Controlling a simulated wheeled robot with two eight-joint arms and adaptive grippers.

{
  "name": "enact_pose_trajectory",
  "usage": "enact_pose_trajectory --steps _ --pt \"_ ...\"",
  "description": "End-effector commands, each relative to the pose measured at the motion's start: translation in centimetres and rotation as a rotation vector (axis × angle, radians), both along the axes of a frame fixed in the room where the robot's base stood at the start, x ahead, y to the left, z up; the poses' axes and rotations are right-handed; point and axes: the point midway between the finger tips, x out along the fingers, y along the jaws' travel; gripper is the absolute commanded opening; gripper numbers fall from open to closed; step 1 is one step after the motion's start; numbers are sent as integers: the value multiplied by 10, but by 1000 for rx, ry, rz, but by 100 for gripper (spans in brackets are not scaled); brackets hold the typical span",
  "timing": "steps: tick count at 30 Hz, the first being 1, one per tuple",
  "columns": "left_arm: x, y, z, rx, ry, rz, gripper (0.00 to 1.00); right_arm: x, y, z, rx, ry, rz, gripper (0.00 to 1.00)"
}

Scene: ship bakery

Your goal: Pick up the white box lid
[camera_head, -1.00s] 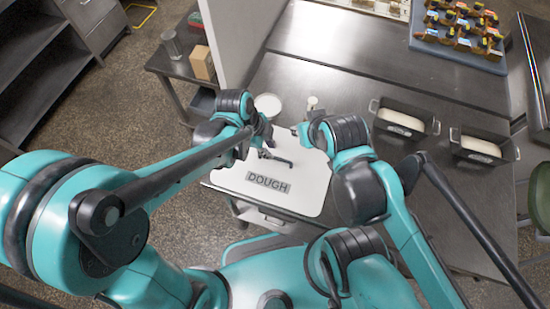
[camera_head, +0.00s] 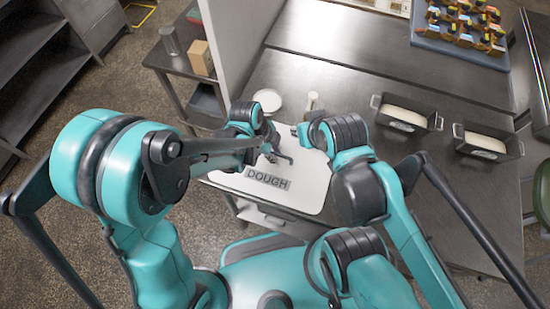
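The white box lid (camera_head: 301,196) is a flat white panel with a grey DOUGH label, at the table's near left edge. A dark handle-like piece (camera_head: 283,156) shows above the label, and part of it is hard to tell from the gripper fingers. My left gripper (camera_head: 268,148) is over the far part of the lid, close beside that dark piece. Whether it touches it, and whether its fingers are open or shut, is unclear. My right gripper (camera_head: 298,131) is beyond the lid's far right part, with its fingers too small to read. My arms hide the lid's left and right parts.
A round white dish (camera_head: 267,99) and a small pale-topped item (camera_head: 312,98) stand just beyond the grippers. Two dark tins with dough (camera_head: 404,112) (camera_head: 487,142) are to the right. A wall panel (camera_head: 232,45) rises at left.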

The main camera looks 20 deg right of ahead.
Motion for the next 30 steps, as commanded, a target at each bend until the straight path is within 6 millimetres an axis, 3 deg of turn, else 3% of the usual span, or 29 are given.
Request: enact_pose_trajectory --steps 6,9,24,30 --pt "0 0 -2 0 0 0 21 0 0 -3 0 0 0 26" --pt "0 0 -1 0 0 0 0 0 0 -2 0 0 0 26" --pt "0 0 1 0 0 1 0 0 0 1 0 0 0 26" --pt "0 0 35 0 0 1 0 0 0 13 0 0 0 26"
